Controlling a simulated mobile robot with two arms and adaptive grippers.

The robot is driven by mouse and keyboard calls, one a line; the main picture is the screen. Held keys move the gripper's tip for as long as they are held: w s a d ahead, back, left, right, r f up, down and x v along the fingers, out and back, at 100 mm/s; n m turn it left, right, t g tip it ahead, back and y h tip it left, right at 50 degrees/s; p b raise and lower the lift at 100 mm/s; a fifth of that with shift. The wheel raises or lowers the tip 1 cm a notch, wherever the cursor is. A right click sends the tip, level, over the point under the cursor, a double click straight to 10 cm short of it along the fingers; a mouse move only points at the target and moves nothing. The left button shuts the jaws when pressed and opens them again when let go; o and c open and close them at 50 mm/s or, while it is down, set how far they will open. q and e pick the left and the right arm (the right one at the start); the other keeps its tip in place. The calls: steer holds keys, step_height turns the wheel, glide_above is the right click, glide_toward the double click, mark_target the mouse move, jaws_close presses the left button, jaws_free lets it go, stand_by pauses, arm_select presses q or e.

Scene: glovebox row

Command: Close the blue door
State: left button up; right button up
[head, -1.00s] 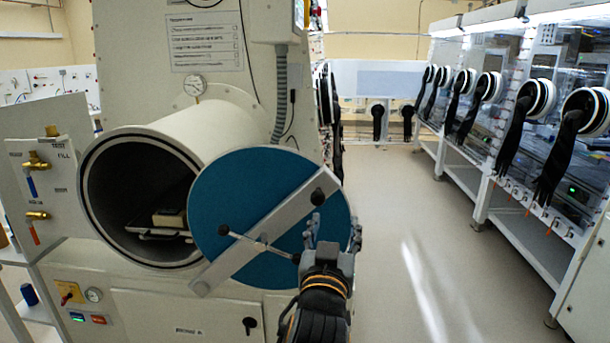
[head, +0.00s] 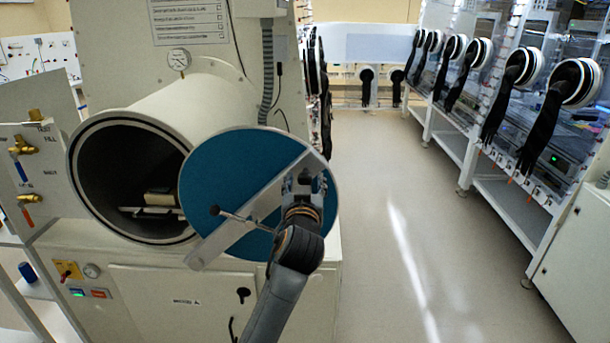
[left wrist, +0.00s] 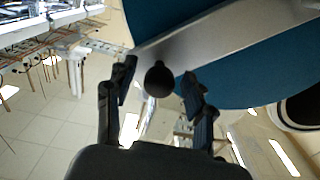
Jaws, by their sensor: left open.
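The round blue door (head: 235,180) stands open at the right of the round chamber opening (head: 120,180), covering its right edge. A grey bar (head: 225,235) crosses the door diagonally, with a thin handle rod (head: 240,216) at its middle. My left gripper (head: 304,178) is at the bar's upper right end, over the door's right part. In the left wrist view the blue door (left wrist: 240,60) fills the top right, and a black knob (left wrist: 159,80) on the bar sits between the open fingers (left wrist: 160,92). Contact cannot be told. My right gripper is not in view.
A tray with a pale block (head: 160,199) is inside the chamber. A gauge (head: 179,60) tops the chamber, and a valve panel (head: 35,170) stands at left. Gloveboxes with black gloves (head: 545,115) line the right. The floor (head: 390,230) between is clear.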

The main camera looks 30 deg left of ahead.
arm_select(q)
steer(key=shift+w+a, duration=0.2)
steer(key=shift+w, duration=0.05)
jaws_close()
steer(key=shift+r, duration=0.1)
